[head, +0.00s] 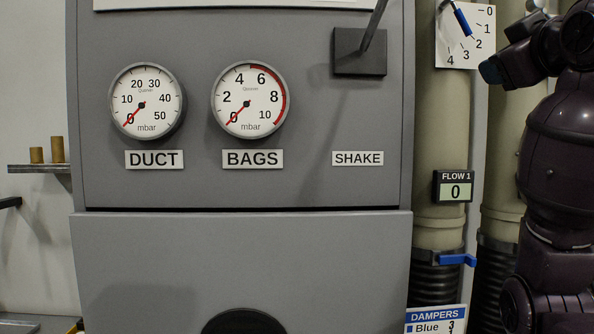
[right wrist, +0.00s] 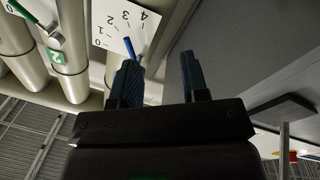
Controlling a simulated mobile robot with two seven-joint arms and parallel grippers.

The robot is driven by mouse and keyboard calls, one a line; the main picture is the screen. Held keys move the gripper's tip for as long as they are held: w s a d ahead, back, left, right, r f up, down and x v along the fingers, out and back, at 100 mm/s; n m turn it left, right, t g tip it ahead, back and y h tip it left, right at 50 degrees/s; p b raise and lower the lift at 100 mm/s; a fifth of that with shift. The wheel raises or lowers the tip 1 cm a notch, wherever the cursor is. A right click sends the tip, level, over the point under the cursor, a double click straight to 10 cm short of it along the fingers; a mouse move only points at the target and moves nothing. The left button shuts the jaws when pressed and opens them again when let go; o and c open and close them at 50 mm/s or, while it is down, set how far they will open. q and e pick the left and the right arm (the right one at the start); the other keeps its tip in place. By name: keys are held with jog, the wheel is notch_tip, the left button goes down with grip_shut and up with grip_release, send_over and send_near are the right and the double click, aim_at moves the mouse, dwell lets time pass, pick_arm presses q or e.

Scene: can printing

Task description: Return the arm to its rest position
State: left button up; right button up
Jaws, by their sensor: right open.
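My right gripper (head: 494,54) is at the upper right of the head view, on my dark arm that comes in from the right. It is close to the white dial plate (head: 466,50) with the blue lever (head: 461,20). In the right wrist view the gripper (right wrist: 157,62) has its two blue-grey fingers apart, with nothing between them. The dial plate (right wrist: 125,22) and blue lever (right wrist: 129,47) show beyond the fingers, and I see no contact with the lever. My left gripper is not in view.
A grey cabinet (head: 240,260) carries the DUCT gauge (head: 146,101), the BAGS gauge (head: 249,99) and a SHAKE lever (head: 374,27). Beige pipes (head: 441,130) stand right of it, with a FLOW 1 display (head: 455,188). A shelf (head: 40,169) with two small cylinders is at left.

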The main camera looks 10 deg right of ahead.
jog(key=w+a+f+g, duration=0.2)
jog(key=w+f+g, duration=0.1)
jog(key=f, duration=1.3)
jog(key=w+a+f+g, duration=0.1)
jog(key=w+f+g, duration=0.2)
jog(key=f, duration=1.4)
jog(key=s+a+f+g+y, duration=0.15)
jog(key=s+f, duration=0.25)
jog(key=f, duration=0.5)
jog(key=s+a+f+m+g, duration=0.1)
jog(key=s+f+g, duration=0.1)
jog(key=s+f, duration=0.5)
jog(key=s+a+f+g, duration=0.1)
jog(key=s+f, duration=0.1)
jog(key=f, duration=0.9)
jog(key=s+a+f+m+g+y, duration=0.1)
jog(key=s+a+f+g, duration=0.1)
jog(key=s+f, duration=0.55)
jog(key=s+a+f+m+g, duration=0.2)
jog(key=s+a+f, duration=0.15)
jog(key=s, duration=0.65)
jog(key=w+f+n+t+y, duration=0.1)
jog(key=w+f+t, duration=0.6)
jog(key=f, duration=0.3)
jog(key=shift+d+t, duration=0.4)
jog(key=shift+t, duration=0.05)
jog(key=shift+d, duration=0.1)
